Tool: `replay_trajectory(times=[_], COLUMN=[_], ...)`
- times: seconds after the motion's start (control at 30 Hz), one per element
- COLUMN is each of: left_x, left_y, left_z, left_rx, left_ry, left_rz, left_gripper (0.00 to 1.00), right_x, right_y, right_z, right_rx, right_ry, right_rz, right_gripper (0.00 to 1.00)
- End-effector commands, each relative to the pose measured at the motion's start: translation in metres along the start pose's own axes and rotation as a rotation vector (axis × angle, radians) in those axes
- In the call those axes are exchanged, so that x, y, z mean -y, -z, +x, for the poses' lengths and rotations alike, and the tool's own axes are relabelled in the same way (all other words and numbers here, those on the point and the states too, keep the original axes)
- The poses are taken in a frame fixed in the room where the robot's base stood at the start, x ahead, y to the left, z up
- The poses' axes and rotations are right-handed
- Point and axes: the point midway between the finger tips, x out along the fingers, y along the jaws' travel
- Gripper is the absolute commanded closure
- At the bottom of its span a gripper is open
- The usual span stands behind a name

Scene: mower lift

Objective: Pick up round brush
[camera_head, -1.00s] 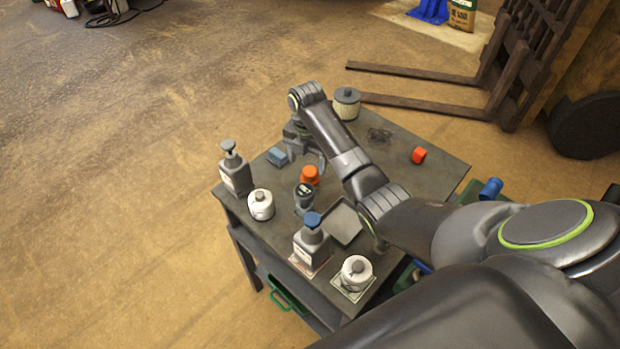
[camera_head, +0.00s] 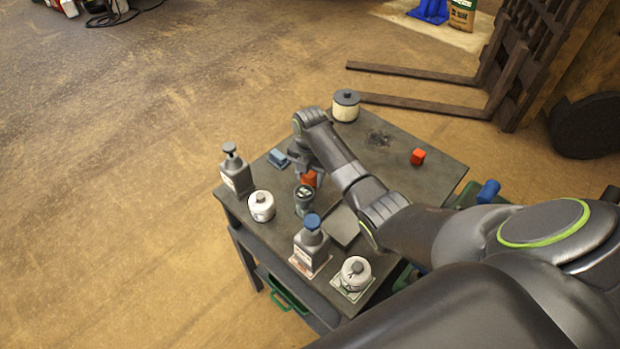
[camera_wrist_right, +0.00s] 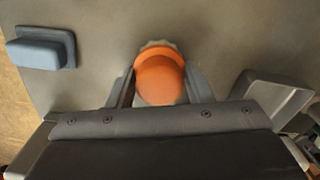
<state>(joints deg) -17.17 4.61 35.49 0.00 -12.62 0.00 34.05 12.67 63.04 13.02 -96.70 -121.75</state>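The round brush, which I take to be the orange domed piece (camera_head: 308,179) with a pale scalloped edge, stands on the dark table top (camera_head: 420,180). In the right wrist view the brush (camera_wrist_right: 160,78) sits between the two fingers. My right gripper (camera_wrist_right: 160,90) is open around it, one finger on each side with what look like narrow gaps; contact is hard to tell. In the head view the right gripper (camera_head: 303,170) is at the brush, and the wrist partly hides both. My left gripper is not in view.
A blue block (camera_head: 279,158) lies left of the brush. A dark round-topped container (camera_head: 304,200) stands close in front. Pump bottles (camera_head: 236,170), white canisters (camera_head: 261,206), a grey tray (camera_head: 343,228), a filter (camera_head: 346,106) and a red block (camera_head: 418,157) are also on the table.

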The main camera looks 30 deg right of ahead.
Motion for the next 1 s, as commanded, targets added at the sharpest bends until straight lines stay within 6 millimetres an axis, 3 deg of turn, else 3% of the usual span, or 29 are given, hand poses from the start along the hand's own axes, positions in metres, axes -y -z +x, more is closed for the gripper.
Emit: replay_trajectory(times=[0.03,0.17,0.47,1.0], left_x=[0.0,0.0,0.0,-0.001], left_y=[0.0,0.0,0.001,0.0], left_z=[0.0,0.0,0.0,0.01], left_rx=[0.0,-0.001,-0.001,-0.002], left_ry=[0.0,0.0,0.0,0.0], left_rz=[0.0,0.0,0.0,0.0], left_gripper=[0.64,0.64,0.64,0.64], right_x=[0.0,0.0,-0.001,-0.001], right_y=[0.0,0.0,0.0,-0.001], right_z=[0.0,0.0,-0.005,-0.093], right_rx=[0.0,0.0,0.001,0.002], right_ry=[0.0,0.0,-0.001,-0.003], right_rz=[0.0,0.0,0.0,0.0], right_gripper=[0.6,0.77,0.78,0.78])
